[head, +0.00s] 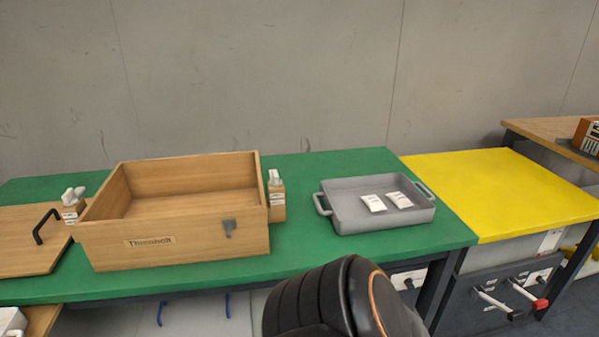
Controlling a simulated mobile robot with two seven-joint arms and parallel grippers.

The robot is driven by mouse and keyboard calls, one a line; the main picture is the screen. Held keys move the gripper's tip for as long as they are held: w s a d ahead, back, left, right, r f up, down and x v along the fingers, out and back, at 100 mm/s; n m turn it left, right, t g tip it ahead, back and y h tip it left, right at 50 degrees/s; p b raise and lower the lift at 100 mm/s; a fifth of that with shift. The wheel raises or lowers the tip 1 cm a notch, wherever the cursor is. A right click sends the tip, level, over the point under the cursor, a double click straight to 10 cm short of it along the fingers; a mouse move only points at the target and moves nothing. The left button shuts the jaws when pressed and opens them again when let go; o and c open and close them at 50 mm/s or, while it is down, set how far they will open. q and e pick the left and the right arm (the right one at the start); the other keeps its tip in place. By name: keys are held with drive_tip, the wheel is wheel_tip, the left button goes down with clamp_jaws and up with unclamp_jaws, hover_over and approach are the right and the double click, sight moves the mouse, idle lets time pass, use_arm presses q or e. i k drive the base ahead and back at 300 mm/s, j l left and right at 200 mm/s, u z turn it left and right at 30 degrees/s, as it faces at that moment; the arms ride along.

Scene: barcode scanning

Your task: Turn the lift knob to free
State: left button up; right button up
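No part is clearly readable as the lift knob. A small round dark knob (408,283) sits on a pale labelled panel under the right end of the green table. Two lever handles (498,304) stick out from the dark front below the yellow table, each by a white label plate. The right-hand lever has a red tip (540,304). The label texts are too small to read. Neither gripper is in view. A black rounded link of mine rises at the bottom centre and hides part of the green table's front edge and the space below.
A wooden lid (25,245) with a black handle lies at left. The yellow table (500,195) top is clear.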

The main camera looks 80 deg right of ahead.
sight(539, 279)
drive_tip(key=k+j+z, duration=0.1)
drive_tip(key=z, duration=3.7)
drive_tip(key=i+z, duration=0.25)
drive_tip(key=i, duration=0.2)
drive_tip(key=i+j+z, duration=0.1)
drive_tip(key=i+z, duration=0.15)
drive_tip(key=i, duration=0.15)
drive_tip(key=l+u, duration=0.1)
drive_tip(key=u, duration=0.75)
drive_tip(key=l+u, duration=0.4)
drive_tip(key=k+l+u, duration=0.1)
drive_tip(key=l+u, duration=0.35)
drive_tip(key=k+l+u, duration=0.2)
drive_tip(key=l, duration=0.2)
drive_tip(key=k+l+u, duration=0.2)
drive_tip(key=l, duration=0.25)
